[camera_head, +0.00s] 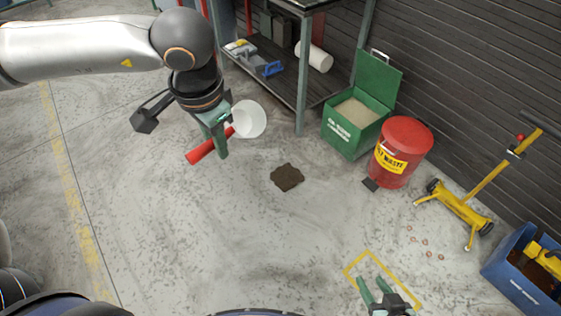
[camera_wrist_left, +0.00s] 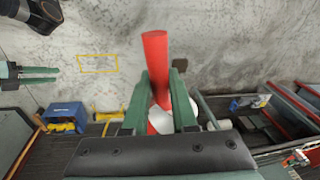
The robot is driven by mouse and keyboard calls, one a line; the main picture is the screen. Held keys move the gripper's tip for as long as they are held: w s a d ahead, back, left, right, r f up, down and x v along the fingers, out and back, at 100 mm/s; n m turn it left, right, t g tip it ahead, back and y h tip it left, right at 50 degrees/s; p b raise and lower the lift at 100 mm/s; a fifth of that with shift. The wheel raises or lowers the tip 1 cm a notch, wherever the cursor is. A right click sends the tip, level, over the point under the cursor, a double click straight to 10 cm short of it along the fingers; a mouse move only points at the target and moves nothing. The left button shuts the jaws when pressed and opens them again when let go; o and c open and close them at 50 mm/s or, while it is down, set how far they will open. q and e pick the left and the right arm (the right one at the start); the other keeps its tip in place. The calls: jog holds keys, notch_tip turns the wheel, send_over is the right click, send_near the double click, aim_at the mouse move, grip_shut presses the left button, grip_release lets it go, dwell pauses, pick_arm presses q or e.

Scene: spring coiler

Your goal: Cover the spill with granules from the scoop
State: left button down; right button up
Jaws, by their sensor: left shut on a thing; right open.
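My left gripper (camera_head: 218,138) is shut on the red handle (camera_head: 200,152) of the scoop, above the floor. The scoop's white bowl (camera_head: 249,119) lies on the right of the gripper; I cannot tell whether granules are in it. In the left wrist view the red handle (camera_wrist_left: 155,52) stands between the fingers (camera_wrist_left: 160,90), and the white bowl is partly hidden behind them. The spill (camera_head: 287,177) is a dark brown patch on the floor, right of and below the bowl in the head view. My right gripper (camera_head: 374,292) is open and empty at the bottom right.
A green bin (camera_head: 346,137) with its lid up holds pale granules (camera_head: 357,112). A red waste can (camera_head: 402,152) stands beside it. A workbench (camera_head: 301,85) is behind. A yellow stand (camera_head: 462,205), small scattered pieces and a blue crate (camera_head: 522,278) are at right. The left floor is clear.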

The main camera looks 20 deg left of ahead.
pick_arm(q)
jog(key=h, duration=0.1)
jog(key=g+h, duration=0.1)
jog(key=shift+w+a+f+h, duration=0.15)
jog(key=shift+a+f+h, duration=0.15)
jog(key=shift+a+f, duration=0.1)
jog(key=h, duration=0.1)
jog(key=f+g+h+b, duration=0.1)
jog(key=g+h+b, duration=0.1)
jog(key=shift+w+a+f+n, duration=0.15)
jog(key=shift+w+a+n, duration=0.05)
jog(key=shift+a+n, duration=0.1)
jog(key=shift+f+g+h+b, duration=0.1)
jog(key=shift+g+h+b, duration=0.4)
jog(key=shift+h+b, duration=0.5)
